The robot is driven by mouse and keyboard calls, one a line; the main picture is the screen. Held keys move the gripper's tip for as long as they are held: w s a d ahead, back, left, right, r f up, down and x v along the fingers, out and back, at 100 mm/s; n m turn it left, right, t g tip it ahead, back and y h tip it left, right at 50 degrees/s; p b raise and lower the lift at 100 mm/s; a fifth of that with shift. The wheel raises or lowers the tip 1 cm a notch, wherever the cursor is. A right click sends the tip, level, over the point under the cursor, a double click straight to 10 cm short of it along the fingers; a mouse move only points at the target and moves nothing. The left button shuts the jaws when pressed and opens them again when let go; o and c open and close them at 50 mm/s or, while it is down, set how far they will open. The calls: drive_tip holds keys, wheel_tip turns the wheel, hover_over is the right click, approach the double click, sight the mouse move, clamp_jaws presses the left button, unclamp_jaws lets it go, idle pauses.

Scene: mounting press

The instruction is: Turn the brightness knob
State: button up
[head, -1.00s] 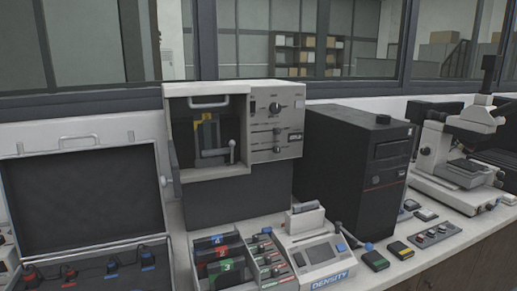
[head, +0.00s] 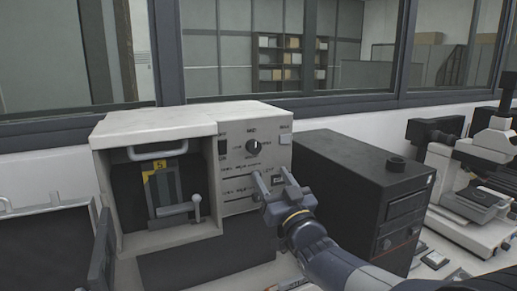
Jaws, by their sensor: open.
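A cream mounting press (head: 165,120) stands against the back wall with a control panel on its right side. A round black knob (head: 253,147) with a pale pointer sits high on that panel; its label is too small to read. My gripper (head: 271,174) is in front of the lower panel, below and right of this knob. Its two fingers are spread and hold nothing. I cannot tell whether they touch the panel. The gripper and wrist hide part of the lower panel, so any control there shows only in part.
A black computer case (head: 350,180) stands close to the right of the press, beside my arm. A lever with a pale ball (head: 196,199) stands in the press's open bay. A microscope (head: 480,170) is farther right. An open dark case lid (head: 45,240) is at left.

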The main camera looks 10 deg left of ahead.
sight(255, 150)
drive_tip(key=p+x, duration=0.3)
drive_tip(key=x, duration=0.6)
drive_tip(key=shift+w+a, duration=0.15)
drive_tip(key=shift+w, duration=0.1)
drive_tip(key=shift+c, duration=0.4)
drive_tip(key=c, duration=0.9)
